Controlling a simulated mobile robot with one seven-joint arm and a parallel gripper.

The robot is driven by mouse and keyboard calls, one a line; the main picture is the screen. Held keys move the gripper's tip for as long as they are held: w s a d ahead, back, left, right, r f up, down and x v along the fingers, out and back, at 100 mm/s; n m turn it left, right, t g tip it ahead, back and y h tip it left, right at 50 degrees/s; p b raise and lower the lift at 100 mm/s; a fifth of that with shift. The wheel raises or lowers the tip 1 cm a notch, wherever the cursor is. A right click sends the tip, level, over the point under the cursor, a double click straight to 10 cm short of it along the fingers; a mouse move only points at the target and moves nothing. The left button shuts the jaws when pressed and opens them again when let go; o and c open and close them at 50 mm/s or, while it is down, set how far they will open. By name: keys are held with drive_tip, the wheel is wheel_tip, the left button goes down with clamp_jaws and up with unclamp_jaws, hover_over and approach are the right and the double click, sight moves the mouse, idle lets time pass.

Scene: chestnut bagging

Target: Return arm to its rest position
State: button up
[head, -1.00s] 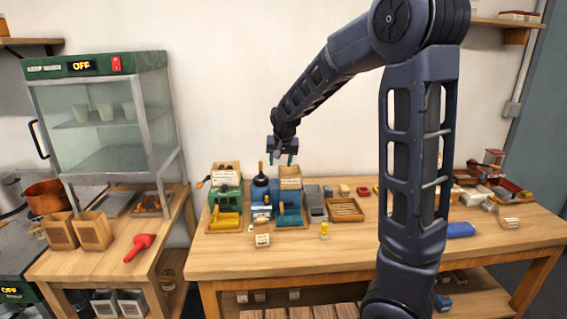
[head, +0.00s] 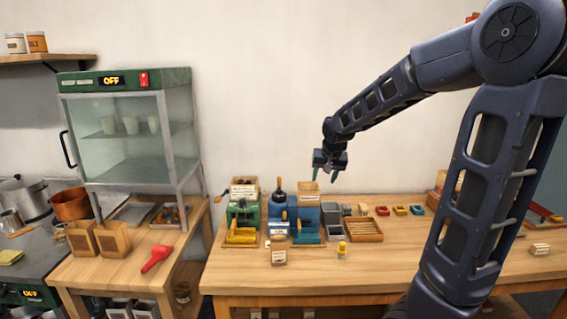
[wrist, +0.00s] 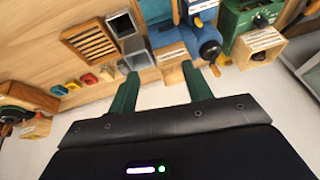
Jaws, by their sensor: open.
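My gripper (head: 325,174) is open and empty in the head view, with its green fingers pointing down. It is above the back of the long wooden table (head: 380,275), near the wooden box on top of the blue machine (head: 309,215). In the wrist view my gripper's two green fingers (wrist: 160,92) are spread wide with nothing between them. The blue machine (wrist: 205,40) and the slatted wooden tray (wrist: 89,42) lie beyond the fingertips there.
A green machine (head: 242,218) stands left of the blue one. A glass warming cabinet (head: 130,135) reading OFF stands on the left table, with a red scoop (head: 157,258) in front. Small red, yellow and blue items lie right of the slatted tray (head: 366,229). The table's front middle is mostly clear.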

drive_tip(key=s+d+r, duration=0.1)
drive_tip(key=s+d, duration=0.3)
drive_tip(key=s, duration=0.4)
drive_tip(key=s+d+r, duration=0.1)
drive_tip(key=s+d, duration=0.3)
drive_tip(key=s, duration=0.5)
drive_tip(key=s+d+r+h, duration=0.1)
drive_tip(key=s+d, duration=0.3)
drive_tip(key=s, duration=0.4)
drive_tip(key=shift+s+d+r+n, duration=0.2)
drive_tip(key=shift+d+r+n, duration=0.15)
drive_tip(key=shift+r, duration=0.2)
